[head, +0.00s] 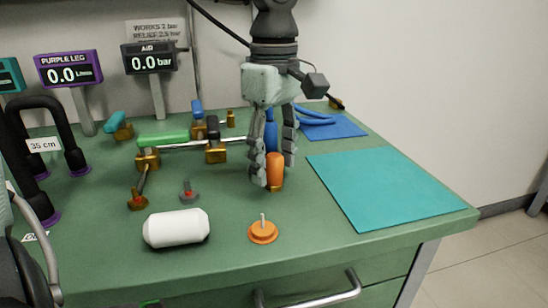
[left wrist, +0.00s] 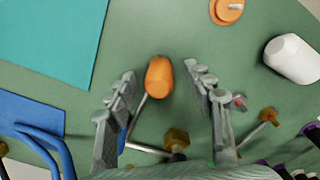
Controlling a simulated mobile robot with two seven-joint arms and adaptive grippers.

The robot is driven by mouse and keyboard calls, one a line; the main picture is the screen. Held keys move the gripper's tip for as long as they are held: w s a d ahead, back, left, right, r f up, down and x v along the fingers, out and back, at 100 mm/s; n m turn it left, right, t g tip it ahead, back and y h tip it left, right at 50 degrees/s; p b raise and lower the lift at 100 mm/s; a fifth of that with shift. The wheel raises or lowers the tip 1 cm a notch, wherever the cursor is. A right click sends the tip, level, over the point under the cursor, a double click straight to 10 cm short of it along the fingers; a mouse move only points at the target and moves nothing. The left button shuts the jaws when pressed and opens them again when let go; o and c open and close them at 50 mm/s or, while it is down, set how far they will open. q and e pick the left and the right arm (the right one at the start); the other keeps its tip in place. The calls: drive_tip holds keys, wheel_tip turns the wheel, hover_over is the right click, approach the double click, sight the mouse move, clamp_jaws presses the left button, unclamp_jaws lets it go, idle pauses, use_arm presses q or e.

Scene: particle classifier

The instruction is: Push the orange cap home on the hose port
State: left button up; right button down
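The orange cap (head: 275,167) stands upright over a small brass base (head: 277,187) at the middle of the bench. I cannot tell how far down it sits. My left gripper (head: 272,180) points down from above, with its fingers around the cap. In the left wrist view the cap (left wrist: 159,76) lies between the two fingertips of the open gripper (left wrist: 160,74), with a gap on both sides. The fingers partly hide the cap's surroundings in the head view. My right gripper is not in view.
A white cylinder (head: 176,228) and an orange disc with a pin (head: 263,233) lie near the front. Brass valves and a green-handled pipe (head: 163,138) stand left of the gripper. A teal mat (head: 390,188) and a blue mat (head: 340,127) lie right. The front right bench is clear.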

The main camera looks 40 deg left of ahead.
sight(274, 156)
use_arm(q)
wheel_tip(274, 156, up, 12)
idle(0.6)
idle(0.5)
